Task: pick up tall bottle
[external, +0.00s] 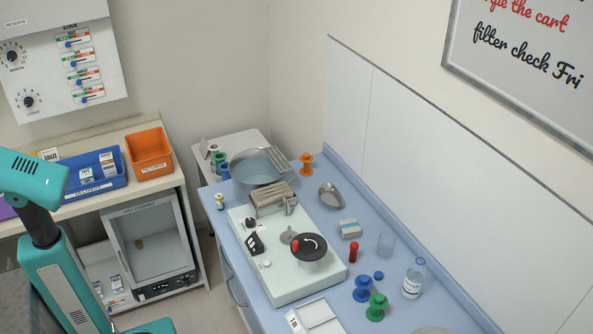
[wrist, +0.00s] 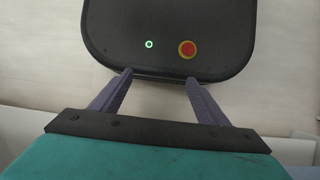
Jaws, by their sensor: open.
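A clear bottle with a white label (external: 412,284), which looks like the tall bottle, stands upright on the blue counter (external: 395,313) at the right in the external view. My gripper (wrist: 158,78) shows in the wrist view with its two purple fingers apart and nothing between them. In the external view only part of my teal arm shows at the left edge, far from the bottle; the gripper is out of that frame. The bottle does not show in the wrist view.
A pale device (external: 285,285) and metal basin (external: 254,172) stand further left. The wall runs behind the counter.

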